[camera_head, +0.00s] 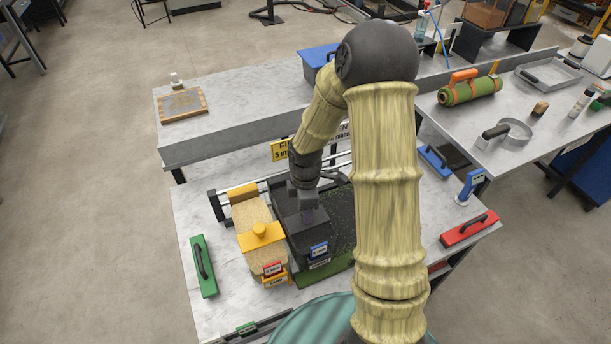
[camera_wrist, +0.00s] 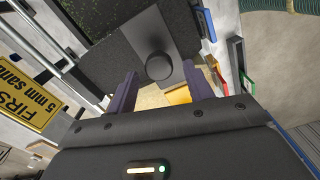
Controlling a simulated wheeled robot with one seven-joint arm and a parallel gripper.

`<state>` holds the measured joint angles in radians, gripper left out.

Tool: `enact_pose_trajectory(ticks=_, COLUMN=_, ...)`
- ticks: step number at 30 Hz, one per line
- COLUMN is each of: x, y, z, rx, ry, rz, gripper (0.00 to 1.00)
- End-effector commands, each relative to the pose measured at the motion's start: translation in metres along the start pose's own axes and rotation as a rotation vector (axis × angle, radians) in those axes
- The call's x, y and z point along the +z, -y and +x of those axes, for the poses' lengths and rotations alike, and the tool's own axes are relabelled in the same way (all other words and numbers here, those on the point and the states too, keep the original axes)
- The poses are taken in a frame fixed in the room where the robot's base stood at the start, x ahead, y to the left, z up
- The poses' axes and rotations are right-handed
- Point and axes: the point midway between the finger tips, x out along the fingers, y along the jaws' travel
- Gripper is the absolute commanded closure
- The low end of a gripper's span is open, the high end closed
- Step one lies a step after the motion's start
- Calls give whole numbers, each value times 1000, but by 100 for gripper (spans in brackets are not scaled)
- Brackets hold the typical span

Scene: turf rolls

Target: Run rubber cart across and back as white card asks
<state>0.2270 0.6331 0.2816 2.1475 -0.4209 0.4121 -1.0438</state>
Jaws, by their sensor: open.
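The rubber cart (camera_head: 296,222) is a dark grey hopper with a blue tag and a label on its front; it stands at the left end of the dark speckled turf (camera_head: 340,208). In the wrist view its round black knob (camera_wrist: 158,66) shows just beyond and between my open purple fingertips. My gripper (camera_head: 308,214) is over the cart; it also shows in the wrist view (camera_wrist: 160,88). Contact cannot be told.
The yellow sand cart (camera_head: 261,236), with a red tag, stands close left of the rubber cart. Rails (camera_head: 226,200) run behind the carts.

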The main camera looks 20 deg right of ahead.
Motion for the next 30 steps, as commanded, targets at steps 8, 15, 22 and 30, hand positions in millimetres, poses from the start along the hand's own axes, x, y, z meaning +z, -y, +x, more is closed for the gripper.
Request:
enact_pose_trajectory(ticks=8, x=0, y=-1, z=-58, rx=6, ry=0, rz=0, gripper=48)
enact_pose_trajectory(ticks=15, x=0, y=-2, z=-106, rx=7, ry=0, rz=0, gripper=48)
enact_pose_trajectory(ticks=22, x=0, y=-1, z=-138, rx=3, ry=0, rz=0, gripper=48)
enact_pose_trajectory(ticks=30, x=-1, y=0, z=-143, rx=0, ry=-1, rz=-2, gripper=48)
